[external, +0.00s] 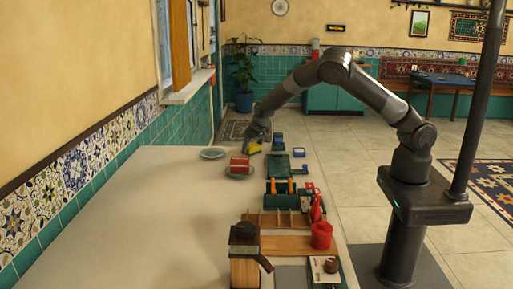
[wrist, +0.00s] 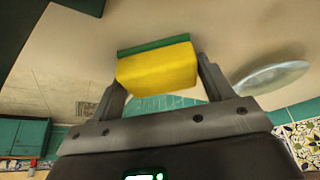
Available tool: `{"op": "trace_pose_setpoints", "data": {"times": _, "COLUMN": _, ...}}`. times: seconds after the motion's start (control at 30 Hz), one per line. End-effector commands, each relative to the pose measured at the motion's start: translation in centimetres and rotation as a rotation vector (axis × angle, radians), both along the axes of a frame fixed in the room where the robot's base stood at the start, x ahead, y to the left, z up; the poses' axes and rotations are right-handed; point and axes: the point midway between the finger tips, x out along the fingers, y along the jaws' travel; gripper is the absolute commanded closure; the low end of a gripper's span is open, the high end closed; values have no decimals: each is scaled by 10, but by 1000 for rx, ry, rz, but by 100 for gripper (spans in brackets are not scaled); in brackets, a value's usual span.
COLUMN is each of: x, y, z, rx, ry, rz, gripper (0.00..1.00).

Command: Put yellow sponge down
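The yellow sponge (wrist: 158,68), with a green layer on one side, sits between the two fingers of my gripper (wrist: 160,82) in the wrist view. The fingers are shut on its two ends. In the external view my gripper (external: 254,143) is over the far end of the white table (external: 150,215), and the sponge (external: 254,149) shows as a small yellow patch at its fingertips. Whether the sponge touches the table is hard to tell.
An empty plate (external: 212,153) lies left of my gripper; it also shows in the wrist view (wrist: 272,78). A plate with a red and white block (external: 240,164) is nearer. The table's left is clear.

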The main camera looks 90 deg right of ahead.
Motion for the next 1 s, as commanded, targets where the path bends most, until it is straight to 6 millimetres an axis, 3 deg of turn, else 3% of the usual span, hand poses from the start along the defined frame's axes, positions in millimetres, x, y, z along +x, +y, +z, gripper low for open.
{"op": "trace_pose_setpoints", "data": {"times": 0.2, "x": 0, "y": 0, "z": 0, "rx": 0, "ry": 0, "rz": 0, "gripper": 11}}
{"op": "trace_pose_setpoints", "data": {"times": 0.53, "x": -1, "y": 1, "z": 7, "rx": 1, "ry": -1, "rz": 0, "gripper": 11}}
{"op": "trace_pose_setpoints", "data": {"times": 1.0, "x": -24, "y": 25, "z": 86, "rx": 2, "ry": -2, "rz": 2, "gripper": 11}}
